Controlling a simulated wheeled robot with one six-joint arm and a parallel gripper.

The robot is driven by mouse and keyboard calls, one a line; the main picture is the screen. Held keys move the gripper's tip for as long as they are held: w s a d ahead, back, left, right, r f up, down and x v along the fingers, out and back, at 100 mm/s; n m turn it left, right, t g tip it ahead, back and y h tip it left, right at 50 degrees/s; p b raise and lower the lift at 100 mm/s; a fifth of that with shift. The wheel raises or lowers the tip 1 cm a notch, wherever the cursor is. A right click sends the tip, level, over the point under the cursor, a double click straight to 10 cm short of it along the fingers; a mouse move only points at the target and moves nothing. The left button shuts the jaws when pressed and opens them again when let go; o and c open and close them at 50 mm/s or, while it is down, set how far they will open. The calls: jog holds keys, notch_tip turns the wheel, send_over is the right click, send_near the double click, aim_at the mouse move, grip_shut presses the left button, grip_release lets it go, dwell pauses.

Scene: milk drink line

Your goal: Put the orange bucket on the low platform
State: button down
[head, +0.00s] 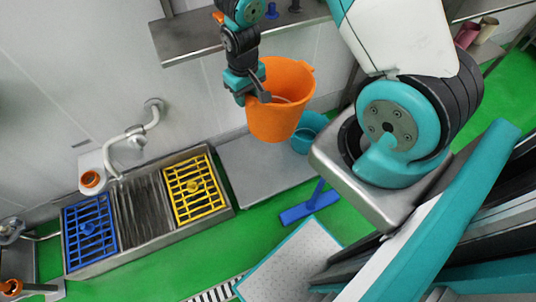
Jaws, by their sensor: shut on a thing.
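The orange bucket (276,119) hangs in the upper middle of the head view, nearly upright and slightly tilted. My gripper (258,92) is shut on its rim at the left side. The bucket is seen in front of a low grey platform (238,170) on the floor by the wall, and looks held above it. The exact height between them cannot be told. A teal bucket (312,127) stands at the platform's right part, partly hidden behind the orange bucket.
Left of the platform is a low sink unit with a yellow grate (190,188) and a blue grate (88,229). A wall shelf (190,38) is above. The platform's left part is bare.

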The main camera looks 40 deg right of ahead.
jog(key=w+d+f+n+b, duration=0.15)
jog(key=w+f+b, duration=0.25)
jog(key=f+b, duration=1.2)
jog(key=w+f+n+b, duration=0.2)
jog(key=w+f+b, duration=0.3)
jog(key=f+b, duration=1.2)
jog(key=w+d+f+n+b, duration=0.15)
jog(key=w+f+b, duration=0.25)
jog(key=f+b, duration=1.2)
notch_tip(320, 180, down, 14)
jog(key=b, duration=1.5)
jog(key=shift+a+f+n+t+h+b, duration=0.15)
jog(key=shift+n+t+h+b, duration=0.15)
jog(key=shift+h, duration=0.1)
jog(key=c, duration=0.7)
grip_release()
